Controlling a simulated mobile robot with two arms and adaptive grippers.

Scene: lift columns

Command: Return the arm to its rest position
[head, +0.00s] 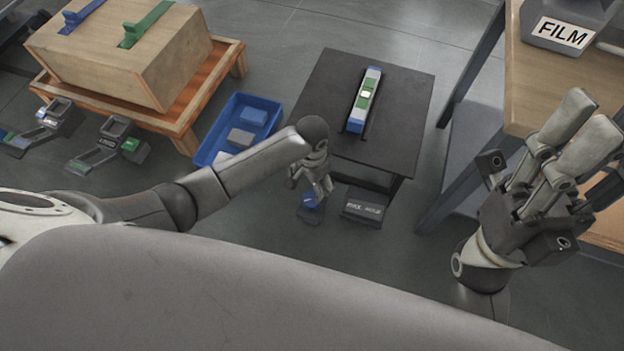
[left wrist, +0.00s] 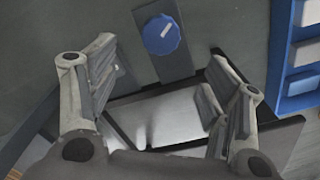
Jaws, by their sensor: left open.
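My left arm (head: 240,172) reaches out from the left across the head view, with its wrist bent down in front of the dark table. My left gripper (head: 316,192) points at the floor there and looks small. In the left wrist view my left gripper (left wrist: 160,105) has its fingers wide apart, with nothing between them. Beyond the fingers lies a round blue knob (left wrist: 162,34) on a dark strip, below it a pale panel (left wrist: 165,120). My right gripper (head: 586,118) is at the right, fingers raised, with no object visible in it; its opening is unclear.
A dark table (head: 405,100) holds a blue, white and green bar (head: 366,98). A blue bin (head: 215,137) with grey and blue blocks stands left of it. A wooden box (head: 120,50) sits on a low stand. A wooden bench (head: 540,85) is close to my right gripper.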

